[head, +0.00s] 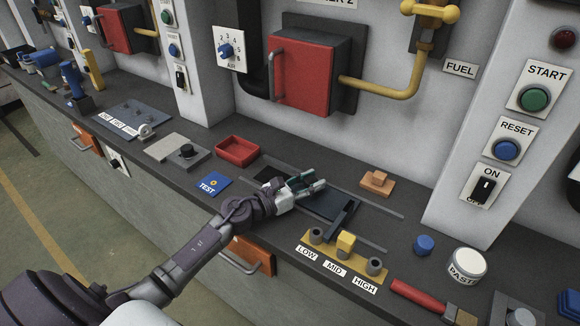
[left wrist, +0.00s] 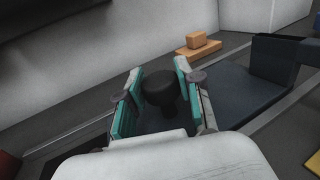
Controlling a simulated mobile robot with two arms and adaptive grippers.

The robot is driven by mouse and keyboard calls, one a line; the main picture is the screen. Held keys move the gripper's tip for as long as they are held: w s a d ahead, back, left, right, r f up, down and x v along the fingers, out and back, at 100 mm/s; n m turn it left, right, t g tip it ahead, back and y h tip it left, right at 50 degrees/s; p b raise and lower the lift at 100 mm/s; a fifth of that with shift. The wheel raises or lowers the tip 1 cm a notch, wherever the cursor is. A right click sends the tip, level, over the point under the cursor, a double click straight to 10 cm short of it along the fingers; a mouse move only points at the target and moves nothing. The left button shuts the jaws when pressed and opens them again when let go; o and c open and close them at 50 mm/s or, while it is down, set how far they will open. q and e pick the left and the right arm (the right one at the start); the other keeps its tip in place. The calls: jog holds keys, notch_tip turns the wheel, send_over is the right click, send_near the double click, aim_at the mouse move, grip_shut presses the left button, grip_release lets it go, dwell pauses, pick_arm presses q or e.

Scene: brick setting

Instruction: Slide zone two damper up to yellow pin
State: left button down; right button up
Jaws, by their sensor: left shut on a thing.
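The damper is a dark blue-grey sliding plate (head: 322,206) between two rails on the bench. It also shows in the left wrist view (left wrist: 236,92). A raised dark bar (head: 342,218) on it reaches toward a yellow strip (head: 329,249) marked LOW, MID and HIGH. The yellow pin (head: 346,243) stands at MID between two grey-topped posts. The bar's front end is close to the pin's left side; I cannot tell if they touch. My left gripper (head: 318,187) is shut on the damper's black knob (left wrist: 160,88), its teal-padded fingers on either side. My right gripper is not in view.
An orange-brown block (head: 377,180) sits behind the rails. A red tray (head: 237,151) and a blue TEST card (head: 210,186) lie to the left. A wall rises behind.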

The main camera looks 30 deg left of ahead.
pick_arm(q)
jog(key=shift+s+d, duration=0.1)
jog(key=shift+d, duration=0.6)
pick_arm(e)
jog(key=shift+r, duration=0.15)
pick_arm(q)
jog(key=c, duration=0.7)
grip_release()
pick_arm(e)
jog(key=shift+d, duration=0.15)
pick_arm(q)
jog(key=shift+a, duration=0.1)
jog(key=v, duration=1.2)
